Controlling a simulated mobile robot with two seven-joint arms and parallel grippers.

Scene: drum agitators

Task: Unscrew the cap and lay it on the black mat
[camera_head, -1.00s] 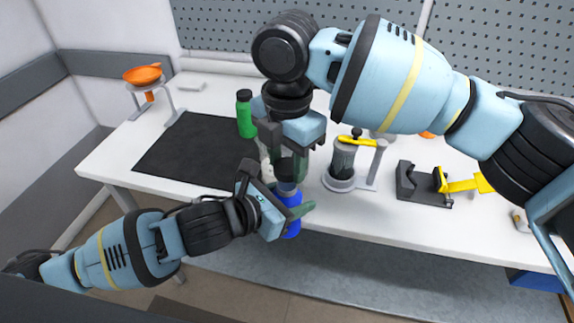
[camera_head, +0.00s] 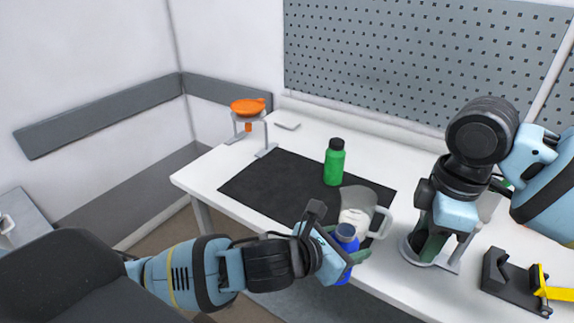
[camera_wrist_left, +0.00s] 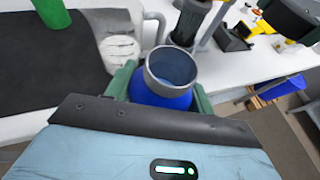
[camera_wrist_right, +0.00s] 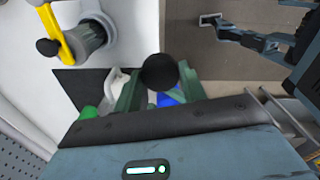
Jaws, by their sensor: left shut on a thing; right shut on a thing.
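A blue bottle (camera_head: 346,262) is upright in my left gripper (camera_head: 342,258), over the table's front edge. In the left wrist view its grey neck (camera_wrist_left: 172,68) is open at the top, and green fingers close on the blue body (camera_wrist_left: 160,94). My right gripper (camera_head: 435,244) is to the right of the bottle, apart from it. It is shut on a round black cap (camera_wrist_right: 158,72), seen between its fingers in the right wrist view; the cap is not clear in the head view. The black mat (camera_head: 262,188) lies flat on the table, left of both grippers.
A green bottle (camera_head: 334,166) with a black cap stands at the mat's right part. A clear jug (camera_head: 362,200) with pale contents stands just behind the blue bottle. An orange funnel (camera_head: 247,107) on a stand is at back left. The mat's left part is clear.

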